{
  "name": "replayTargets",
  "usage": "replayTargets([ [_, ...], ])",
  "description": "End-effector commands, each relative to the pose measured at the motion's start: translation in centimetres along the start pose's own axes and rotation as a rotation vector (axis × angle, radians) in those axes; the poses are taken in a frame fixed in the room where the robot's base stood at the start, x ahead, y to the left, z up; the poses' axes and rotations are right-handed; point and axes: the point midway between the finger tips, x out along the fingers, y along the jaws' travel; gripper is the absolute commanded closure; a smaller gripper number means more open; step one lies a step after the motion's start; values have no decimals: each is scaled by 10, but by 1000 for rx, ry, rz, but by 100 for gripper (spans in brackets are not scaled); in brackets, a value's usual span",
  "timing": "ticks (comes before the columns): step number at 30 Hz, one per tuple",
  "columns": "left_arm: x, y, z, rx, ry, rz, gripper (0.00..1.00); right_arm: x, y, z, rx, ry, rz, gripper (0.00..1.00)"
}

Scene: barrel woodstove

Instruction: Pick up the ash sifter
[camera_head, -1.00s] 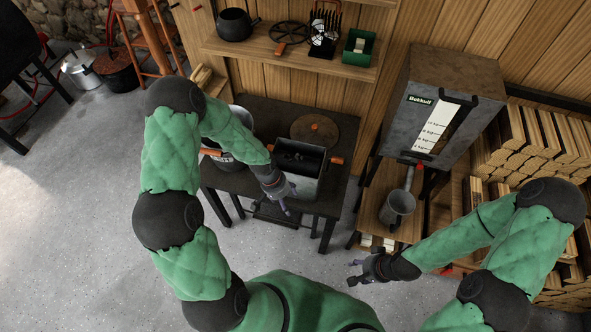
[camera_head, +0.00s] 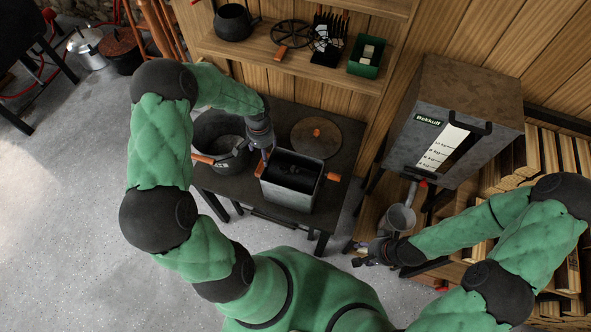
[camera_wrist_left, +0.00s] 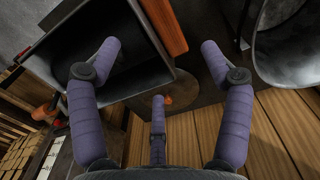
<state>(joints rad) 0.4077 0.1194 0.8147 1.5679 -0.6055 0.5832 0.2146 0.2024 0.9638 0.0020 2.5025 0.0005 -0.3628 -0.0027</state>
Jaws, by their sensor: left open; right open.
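A grey rectangular metal box with orange handles at its two ends, which looks like the ash sifter (camera_head: 290,196), stands on the dark table. Its inside is dark. My left gripper (camera_head: 265,153) is just above its left handle, in the head view. In the left wrist view, the fingers of my left gripper (camera_wrist_left: 158,52) are spread, with the orange handle (camera_wrist_left: 165,25) beyond and between them, not gripped. The box's dark opening (camera_wrist_left: 105,40) shows beside the handle. My right gripper (camera_head: 368,257) is open and empty, low at the right, away from the box.
The dark table (camera_head: 345,160) also holds a round lid (camera_head: 316,138) behind the box and a dark bucket (camera_head: 220,140) close at the left. A metal hopper (camera_head: 455,120) stands right, with a scuttle (camera_head: 400,217) below. A shelf (camera_head: 300,62) runs behind.

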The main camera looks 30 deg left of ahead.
Motion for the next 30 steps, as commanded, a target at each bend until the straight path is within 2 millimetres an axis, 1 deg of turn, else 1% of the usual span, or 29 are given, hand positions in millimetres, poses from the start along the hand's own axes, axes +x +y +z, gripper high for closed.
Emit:
replayTargets([
  [2,1,-1,0,-1,-1,-2,21,0,0,1,0,-2,0,52],
  [5,9,-1,0,-1,-2,-2,21,2,1,1,0,-2,0,52],
  [13,47,-1,0,-1,-1,-2,21,8,3,1,0,-2,0,52],
  [15,54,-1,0,-1,-1,-1,21,9,3,0,0,-2,0,52],
  [20,62,-1,1,0,0,-2,21,10,4,0,0,-2,0,52],
  [23,72,-1,3,-1,-1,-1,21,12,4,0,0,-2,0,52],
  [27,93,-1,5,0,-2,-1,21,16,6,0,0,-1,0,52],
  [30,105,-1,4,-1,-1,-1,21,18,6,0,0,-1,0,52],
])
